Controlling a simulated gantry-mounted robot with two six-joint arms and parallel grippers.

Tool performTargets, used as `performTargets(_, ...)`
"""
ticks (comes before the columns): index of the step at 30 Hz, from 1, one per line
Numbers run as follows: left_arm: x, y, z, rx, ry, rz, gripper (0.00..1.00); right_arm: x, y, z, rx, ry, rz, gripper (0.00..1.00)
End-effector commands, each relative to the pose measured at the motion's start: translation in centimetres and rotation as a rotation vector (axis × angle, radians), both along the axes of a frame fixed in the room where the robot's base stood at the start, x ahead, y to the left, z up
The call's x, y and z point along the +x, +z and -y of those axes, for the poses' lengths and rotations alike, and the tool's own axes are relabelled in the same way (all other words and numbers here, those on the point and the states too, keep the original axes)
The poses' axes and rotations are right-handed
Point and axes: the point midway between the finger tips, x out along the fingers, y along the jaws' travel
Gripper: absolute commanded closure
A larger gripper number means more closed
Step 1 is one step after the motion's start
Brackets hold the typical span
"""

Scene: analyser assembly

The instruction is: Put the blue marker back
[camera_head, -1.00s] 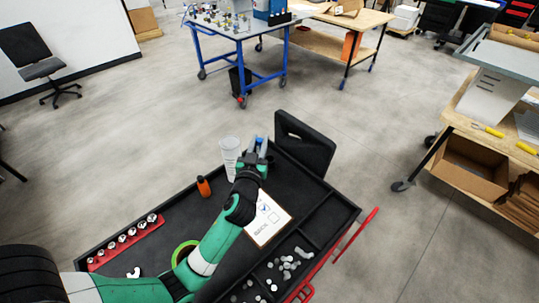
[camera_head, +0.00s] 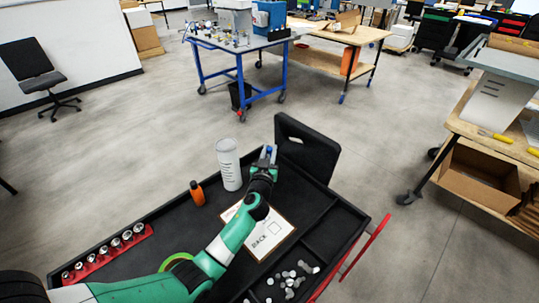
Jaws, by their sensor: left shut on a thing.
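The blue marker (camera_head: 268,149) is held upright or nearly so, with its blue end showing above the fingers. My left gripper (camera_head: 265,160) is shut on it at the far end of the black cart top. The lower part of the marker is hidden by the gripper. A pale, see-through cup (camera_head: 229,166) with dark marks stands just left of the gripper, apart from it. A clipboard with white paper (camera_head: 273,231) lies on the cart, partly covered by my left arm. My right gripper is not in view.
An orange bottle (camera_head: 197,193) stands left of the cup. A black upright panel (camera_head: 306,150) rises close to the gripper's right. A red socket rail (camera_head: 104,255), a green tape ring (camera_head: 177,262) and several small grey parts (camera_head: 290,279) lie nearer. The cart's middle left is clear.

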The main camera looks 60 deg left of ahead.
Motion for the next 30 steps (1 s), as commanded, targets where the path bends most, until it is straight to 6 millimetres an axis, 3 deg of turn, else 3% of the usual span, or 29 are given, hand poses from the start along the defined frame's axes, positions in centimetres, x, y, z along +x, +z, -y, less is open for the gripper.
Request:
performTargets(10, 0.0, -0.3, 0.0, 0.000, 0.000, 0.001, 1.00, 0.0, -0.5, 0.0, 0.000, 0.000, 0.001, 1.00)
performTargets(11, 0.0, -0.2, 0.0, 0.001, 0.000, 0.001, 0.68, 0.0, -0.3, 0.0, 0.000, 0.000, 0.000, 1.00)
performTargets(15, 0.0, -0.1, 0.0, 0.001, 0.000, 0.001, 0.44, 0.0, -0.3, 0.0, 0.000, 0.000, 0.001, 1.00)
performTargets(26, 0.0, 0.4, 0.0, 0.000, 0.000, 0.000, 0.44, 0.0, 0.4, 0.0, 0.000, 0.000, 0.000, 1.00)
performTargets(30, -1.3, 0.3, 1.8, 0.000, -0.002, 0.000, 0.44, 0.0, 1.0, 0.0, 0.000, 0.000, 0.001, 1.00)
